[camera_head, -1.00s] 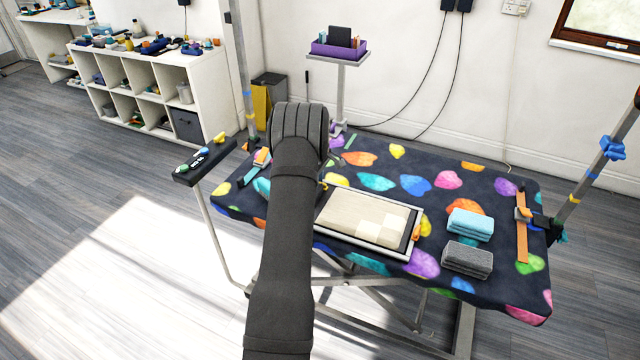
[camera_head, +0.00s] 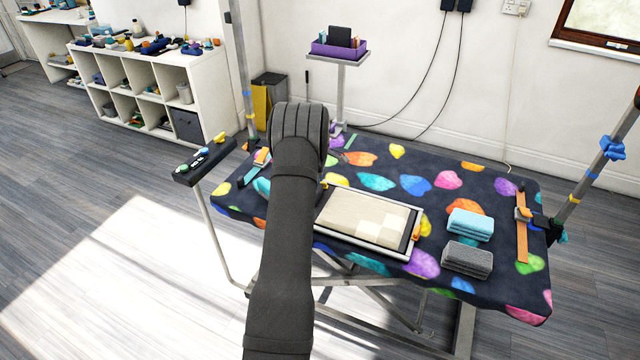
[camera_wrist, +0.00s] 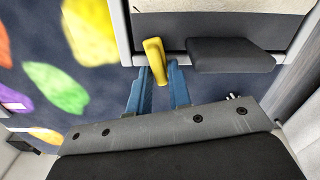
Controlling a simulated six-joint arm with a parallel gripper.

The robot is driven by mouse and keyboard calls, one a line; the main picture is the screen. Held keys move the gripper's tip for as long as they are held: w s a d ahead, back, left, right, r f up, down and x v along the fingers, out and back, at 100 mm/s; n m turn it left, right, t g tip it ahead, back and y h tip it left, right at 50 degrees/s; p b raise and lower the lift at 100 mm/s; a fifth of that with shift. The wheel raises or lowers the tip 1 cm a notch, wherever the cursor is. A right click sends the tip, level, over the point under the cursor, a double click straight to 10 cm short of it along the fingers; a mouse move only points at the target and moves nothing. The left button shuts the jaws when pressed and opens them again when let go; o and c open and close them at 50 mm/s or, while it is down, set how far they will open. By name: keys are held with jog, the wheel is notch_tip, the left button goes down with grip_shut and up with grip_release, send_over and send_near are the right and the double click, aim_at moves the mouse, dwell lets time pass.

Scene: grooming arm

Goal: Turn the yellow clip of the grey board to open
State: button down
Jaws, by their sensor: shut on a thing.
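The grey board (camera_head: 411,247) lies on the patterned table, with a beige checked pad in its frame. Its near rim (camera_wrist: 124,35) shows at the top of the wrist view. The yellow clip (camera_wrist: 154,50) sits at that rim, its long end pointing down the picture at a slight slant. My gripper (camera_wrist: 160,76) has its two blue fingers on either side of the clip's lower end and is shut on it. In the head view my arm hides the gripper; a small yellow bit (camera_head: 324,184) shows at the board's far left corner.
A dark grey block (camera_wrist: 232,55) sticks out from the rim right of the clip. An orange clip (camera_head: 416,236) is at the board's right end. Blue towels (camera_head: 470,225) and grey towels (camera_head: 467,259) lie further right. Patterned cloth is bare left of the clip in the wrist view.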

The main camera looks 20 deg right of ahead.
jog(key=shift+n, duration=2.8)
jog(key=shift+n, duration=1.4)
